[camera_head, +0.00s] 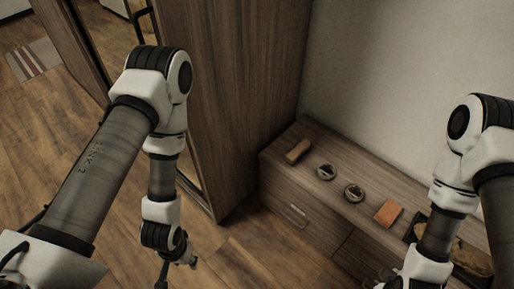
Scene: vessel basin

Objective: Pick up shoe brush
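A brown oblong block (298,150), which looks like the shoe brush, lies at the far left end of the low wooden cabinet top. Its bristles cannot be made out. My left gripper (176,272) hangs low over the floor at the bottom of the view, left of the cabinet and well apart from the block. Its dark fingers look spread, with nothing seen between them. My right arm comes down over the right end of the cabinet. Its gripper is cut off by the bottom edge.
Two round tins (325,172) (353,192) and an orange-brown block (388,212) lie along the low cabinet (409,189). A dark-rimmed tray (470,258) is partly behind my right arm. A tall wardrobe (240,90) stands left of the cabinet. A wall is behind it.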

